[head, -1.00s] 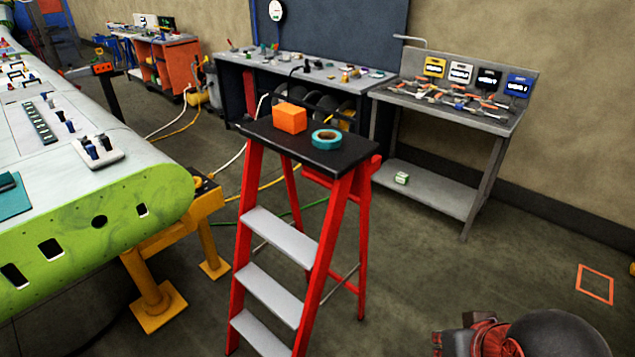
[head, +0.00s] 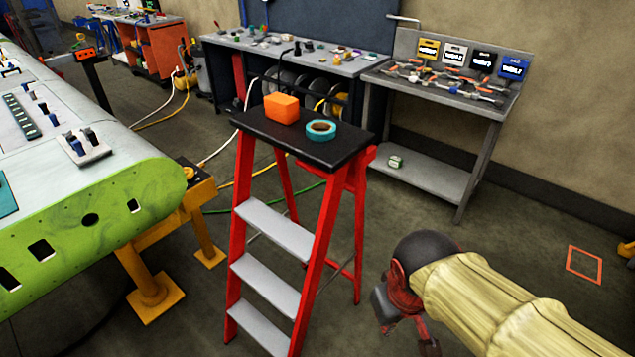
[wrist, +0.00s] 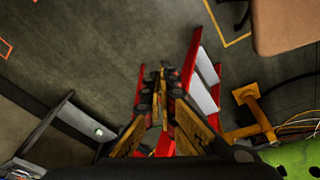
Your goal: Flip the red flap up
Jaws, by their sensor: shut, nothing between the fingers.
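I cannot pick out a red flap with certainty. A small orange-red piece (head: 85,54) sits on a dark post beside the green-edged wing panel (head: 100,215), at the upper left of the head view; its shape is too small to tell. My gripper (wrist: 160,72) shows in the wrist view with its yellow and black fingers together and empty. Beyond the fingers are the floor and the red stepladder (wrist: 191,65). In the head view my arm reaches in from the lower right, right of the stepladder and well away from the orange-red piece.
The stepladder (head: 326,225) stands mid-view with an orange block (head: 281,107) and a teal tape roll (head: 321,130) on its black top (head: 263,124). Yellow supports (head: 150,290) hold the wing. Benches (head: 470,110) line the wall; cables cross the floor. Floor is free right of the ladder.

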